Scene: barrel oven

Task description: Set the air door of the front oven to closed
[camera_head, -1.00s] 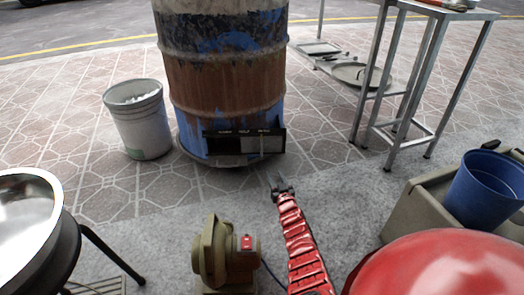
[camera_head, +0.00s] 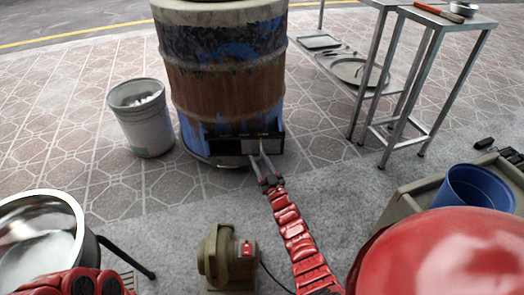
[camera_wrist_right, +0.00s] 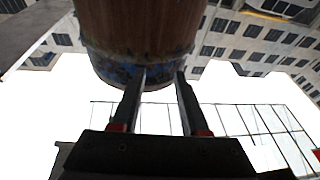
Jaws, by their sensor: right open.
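The front oven is a rusty barrel (camera_head: 225,85) with peeling blue paint, standing upright in the head view. At its base is the air door (camera_head: 259,145), a light grey plate in the right part of a black frame (camera_head: 225,148). The left part of the frame looks dark and uncovered. My right gripper (camera_head: 258,158) is open and empty, its two fingers pointing at the grey plate. I cannot tell whether they touch it. In the right wrist view the spread fingers (camera_wrist_right: 160,76) reach toward the barrel's lower edge (camera_wrist_right: 125,75). My left gripper is out of view.
A grey bucket (camera_head: 141,117) stands left of the barrel. A beige blower (camera_head: 228,257) is on the ground below it. A metal table (camera_head: 435,75) is at right, with a blue bucket (camera_head: 474,190) nearer. A metal bowl (camera_head: 45,235) is at lower left.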

